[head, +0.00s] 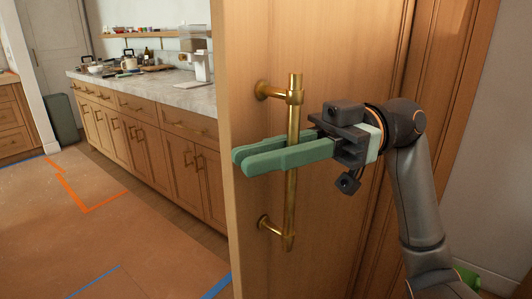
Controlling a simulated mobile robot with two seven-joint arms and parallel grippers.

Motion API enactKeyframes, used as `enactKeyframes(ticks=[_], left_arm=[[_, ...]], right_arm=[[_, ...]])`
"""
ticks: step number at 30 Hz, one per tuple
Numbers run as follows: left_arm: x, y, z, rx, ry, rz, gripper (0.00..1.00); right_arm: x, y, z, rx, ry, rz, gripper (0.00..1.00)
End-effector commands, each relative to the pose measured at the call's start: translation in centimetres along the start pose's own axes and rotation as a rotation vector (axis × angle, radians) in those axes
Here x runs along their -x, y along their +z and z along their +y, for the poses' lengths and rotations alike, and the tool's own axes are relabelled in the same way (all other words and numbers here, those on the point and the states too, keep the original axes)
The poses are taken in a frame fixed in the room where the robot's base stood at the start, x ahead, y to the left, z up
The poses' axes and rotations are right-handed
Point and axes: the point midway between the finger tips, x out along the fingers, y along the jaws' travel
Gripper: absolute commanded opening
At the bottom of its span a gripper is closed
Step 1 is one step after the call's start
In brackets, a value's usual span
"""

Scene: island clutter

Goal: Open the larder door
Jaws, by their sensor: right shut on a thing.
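The larder door (255,40) is a tall wooden panel filling the middle of the head view. It carries a vertical brass bar handle (291,205) on two round mounts. My right gripper (241,162) comes in from the right with long green fingers, which are shut around the bar between its two mounts. The fingertips reach past the bar to the left and hide a short part of it. My left gripper is not in view.
A long wooden cabinet run (150,135) with a pale stone counter (175,88) stands behind on the left. Several kitchen items sit on it. A dark bin (61,119) stands further back. The floor (130,235), marked with blue and orange tape, is clear at the left.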

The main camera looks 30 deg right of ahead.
Motion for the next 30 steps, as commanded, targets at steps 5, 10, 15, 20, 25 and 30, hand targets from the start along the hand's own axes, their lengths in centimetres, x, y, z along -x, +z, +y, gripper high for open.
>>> enactKeyframes(ticks=[5,10,15,20,25,30], left_arm=[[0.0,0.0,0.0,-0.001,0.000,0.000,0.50],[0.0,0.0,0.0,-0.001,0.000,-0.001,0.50],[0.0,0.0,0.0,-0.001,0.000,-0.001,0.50],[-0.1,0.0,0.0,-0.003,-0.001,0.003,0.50],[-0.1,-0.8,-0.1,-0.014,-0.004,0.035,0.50],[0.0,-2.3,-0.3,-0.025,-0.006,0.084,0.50]], right_arm=[[0.0,0.0,0.0,0.001,-0.001,0.001,0.19],[0.0,0.0,0.0,0.000,-0.001,0.000,0.31],[0.0,0.0,0.0,0.000,-0.001,0.000,0.31],[1.1,0.0,0.1,-0.002,0.003,0.000,0.31],[4.4,0.0,0.1,-0.002,0.004,0.001,0.31],[8.2,0.0,0.1,-0.001,0.003,0.003,0.31]])
